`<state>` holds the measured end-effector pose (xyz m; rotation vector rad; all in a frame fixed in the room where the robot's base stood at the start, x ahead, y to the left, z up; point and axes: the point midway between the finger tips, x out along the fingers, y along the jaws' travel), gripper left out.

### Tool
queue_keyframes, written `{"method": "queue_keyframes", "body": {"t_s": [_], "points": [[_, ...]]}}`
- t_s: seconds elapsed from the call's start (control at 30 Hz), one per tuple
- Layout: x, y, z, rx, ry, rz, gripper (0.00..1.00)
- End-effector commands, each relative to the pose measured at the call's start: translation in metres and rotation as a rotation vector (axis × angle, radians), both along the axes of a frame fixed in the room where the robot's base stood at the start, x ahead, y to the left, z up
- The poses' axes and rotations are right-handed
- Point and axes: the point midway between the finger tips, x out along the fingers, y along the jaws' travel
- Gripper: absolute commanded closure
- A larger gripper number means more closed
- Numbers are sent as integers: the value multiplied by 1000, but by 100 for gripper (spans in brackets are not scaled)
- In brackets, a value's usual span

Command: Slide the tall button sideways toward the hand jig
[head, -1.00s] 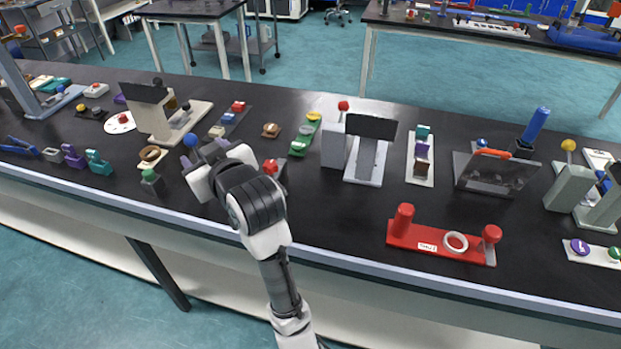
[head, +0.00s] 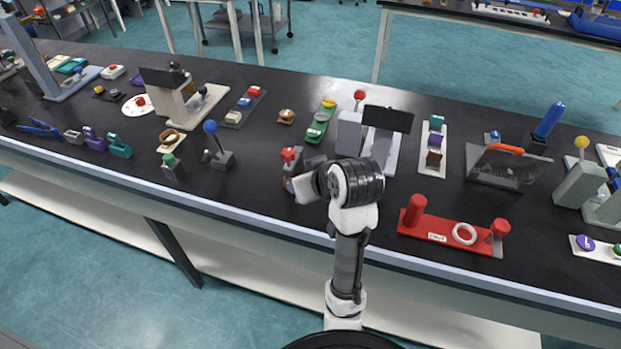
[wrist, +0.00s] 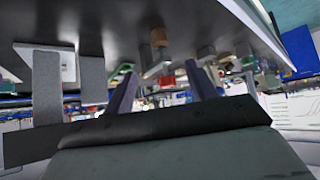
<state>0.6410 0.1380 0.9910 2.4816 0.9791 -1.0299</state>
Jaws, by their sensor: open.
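A red-topped button on a dark base (head: 290,156) stands near the bench's front edge, in the middle of the head view. A green-topped button on a dark box (head: 171,165) stands farther left. I cannot tell for certain which is the tall button. The hand jig cannot be singled out either. My gripper (head: 300,174) is right beside the red-topped button, on its near side; whether they touch is unclear. In the wrist view its two purple-grey fingers (wrist: 162,88) are spread with a gap between them and nothing gripped.
A blue-knobbed lever (head: 212,135) stands left of my gripper. A red fixture with a white ring (head: 430,227) lies to the right. A grey device with a dark screen (head: 388,119) stands behind right. Bare black bench lies between lever and red-topped button.

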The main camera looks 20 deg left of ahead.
Motion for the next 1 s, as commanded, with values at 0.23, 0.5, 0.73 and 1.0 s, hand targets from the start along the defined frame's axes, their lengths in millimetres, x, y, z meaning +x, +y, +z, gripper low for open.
{"method": "queue_keyframes", "body": {"t_s": [0.23, 0.5, 0.73, 1.0], "points": [[9, 9, -17, 0, -1, 4, 44], [33, 32, -46, 1, 3, 1, 44], [55, 52, -75, 0, 3, 1, 44], [70, 65, -95, 0, 0, 0, 44]]}}
